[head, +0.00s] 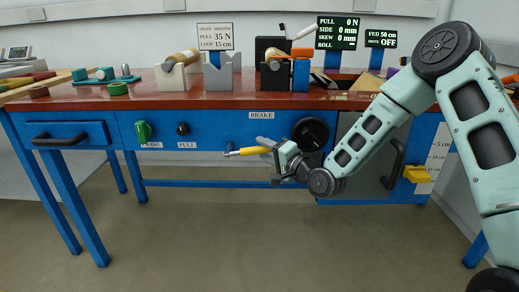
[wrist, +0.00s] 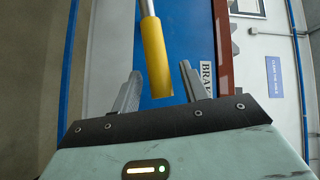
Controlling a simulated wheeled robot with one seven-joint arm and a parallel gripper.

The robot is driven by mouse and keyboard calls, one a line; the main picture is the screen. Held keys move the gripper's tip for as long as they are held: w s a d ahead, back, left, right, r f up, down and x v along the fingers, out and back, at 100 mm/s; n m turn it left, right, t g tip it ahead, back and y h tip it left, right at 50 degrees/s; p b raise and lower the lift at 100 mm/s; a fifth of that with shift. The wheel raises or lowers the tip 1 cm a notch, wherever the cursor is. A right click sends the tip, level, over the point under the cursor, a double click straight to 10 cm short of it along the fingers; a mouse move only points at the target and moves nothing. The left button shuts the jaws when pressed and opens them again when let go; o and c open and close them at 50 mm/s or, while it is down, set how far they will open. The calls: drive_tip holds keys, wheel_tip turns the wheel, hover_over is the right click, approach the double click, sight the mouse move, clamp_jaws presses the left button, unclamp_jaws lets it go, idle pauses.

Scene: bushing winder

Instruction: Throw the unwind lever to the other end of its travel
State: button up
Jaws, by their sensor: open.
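A lever with a yellow grip (head: 252,151) and a metal shaft points out in front of the blue bench front, below a label reading BRAKE (head: 261,115). I cannot read a label naming any lever as the unwind lever. My gripper (head: 268,161) is open at the grip's right end in the head view. In the wrist view the yellow grip (wrist: 157,60) reaches in between the two open fingers of my gripper (wrist: 161,77), with a gap visible on both sides. The lever's pivot is not clearly visible.
A green knob (head: 143,132) and a black PULL knob (head: 183,129) sit left on the bench front. A black round wheel (head: 311,133) is just behind my wrist. A yellow block (head: 417,174) is at the right. The floor below is clear.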

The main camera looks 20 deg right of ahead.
drive_tip(key=shift+x, duration=1.4)
drive_tip(key=shift+c, duration=0.3)
clamp_jaws()
drive_tip(key=shift+r, duration=0.1)
